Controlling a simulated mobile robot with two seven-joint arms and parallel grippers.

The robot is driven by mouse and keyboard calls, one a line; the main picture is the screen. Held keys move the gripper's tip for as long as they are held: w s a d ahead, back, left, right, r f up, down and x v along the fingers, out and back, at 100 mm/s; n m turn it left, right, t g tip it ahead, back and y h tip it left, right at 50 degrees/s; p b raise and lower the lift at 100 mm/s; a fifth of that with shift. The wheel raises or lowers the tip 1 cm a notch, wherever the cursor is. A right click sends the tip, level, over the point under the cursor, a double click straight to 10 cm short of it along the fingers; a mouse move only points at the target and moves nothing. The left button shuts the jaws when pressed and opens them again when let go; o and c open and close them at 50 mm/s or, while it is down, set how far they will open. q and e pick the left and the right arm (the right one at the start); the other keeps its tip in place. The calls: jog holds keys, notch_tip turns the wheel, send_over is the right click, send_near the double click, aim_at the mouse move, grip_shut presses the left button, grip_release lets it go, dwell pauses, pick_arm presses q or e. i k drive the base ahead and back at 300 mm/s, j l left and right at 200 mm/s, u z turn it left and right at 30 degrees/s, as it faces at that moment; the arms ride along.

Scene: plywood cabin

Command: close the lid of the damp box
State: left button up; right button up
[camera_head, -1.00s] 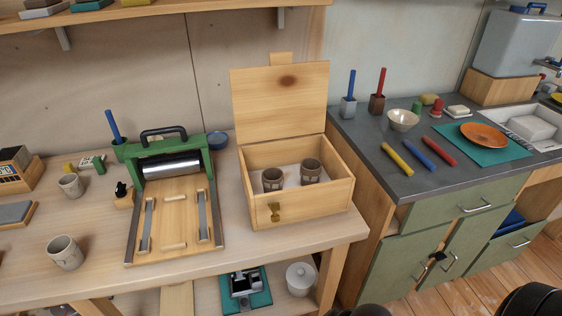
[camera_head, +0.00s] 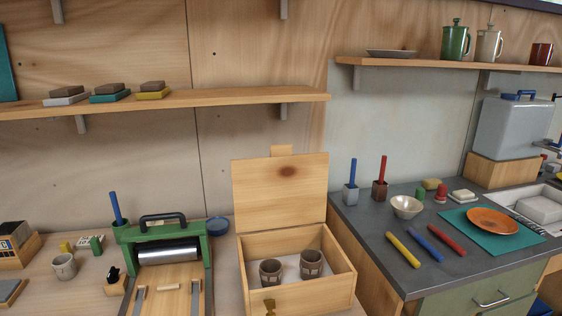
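The damp box is a light wooden box (camera_head: 343,288) at the right end of the wooden workbench, low in the head view. Its lid (camera_head: 280,196) is open and stands upright at the back edge, with a dark knot near its top and a small tab above. Two brown-grey cups, the left cup (camera_head: 271,272) and the right cup (camera_head: 311,264), stand inside. A brass clasp (camera_head: 269,305) shows on the front at the bottom edge of the picture. Neither of my grippers is in view.
A grey counter (camera_head: 373,250) with coloured sticks and an orange plate (camera_head: 492,221) lies to the right. A wooden shelf (camera_head: 230,97) runs above the bench.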

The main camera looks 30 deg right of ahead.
aim_at(283, 189)
jog(key=k+l+u, duration=0.2)
jog(key=l, duration=0.25)
jog(key=l+u, duration=0.2)
jog(key=l, duration=0.2)
jog(key=k+l+u, duration=0.2)
jog(key=l, duration=0.2)
jog(key=k+l+u, duration=0.2)
jog(key=l, duration=0.2)
jog(key=i, duration=0.05)
